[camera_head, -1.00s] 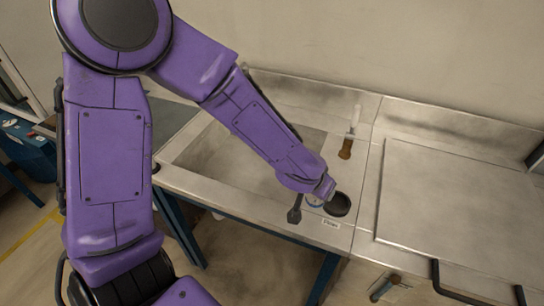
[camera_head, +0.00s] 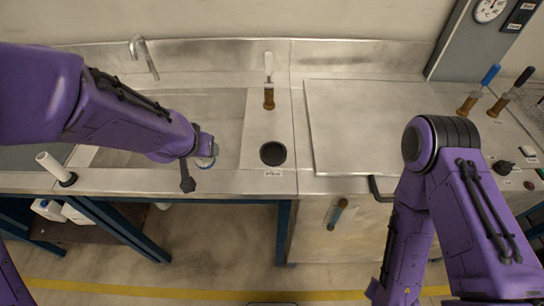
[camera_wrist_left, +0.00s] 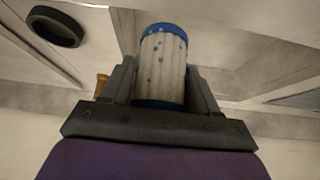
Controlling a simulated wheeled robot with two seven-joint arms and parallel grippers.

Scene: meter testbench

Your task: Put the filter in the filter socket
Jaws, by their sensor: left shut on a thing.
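The filter (camera_wrist_left: 162,68) is a pale ribbed cylinder with blue ends and blue specks. In the left wrist view it stands between the jaws of my left gripper (camera_wrist_left: 160,88), which is shut on it. In the head view only a little of the filter (camera_head: 206,160) shows beside my left gripper (camera_head: 203,150), over the sink side of the bench. The filter socket looks to be the round black ring (camera_head: 272,153) on the steel strip, to the right of the gripper and apart from it. The ring also shows in the left wrist view (camera_wrist_left: 57,27). My right gripper is out of view.
A sink (camera_head: 225,110) with a tap (camera_head: 144,55) lies at left. A flat steel panel (camera_head: 360,125) is at right. Two more handled tools (camera_head: 478,92) stand farther right.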

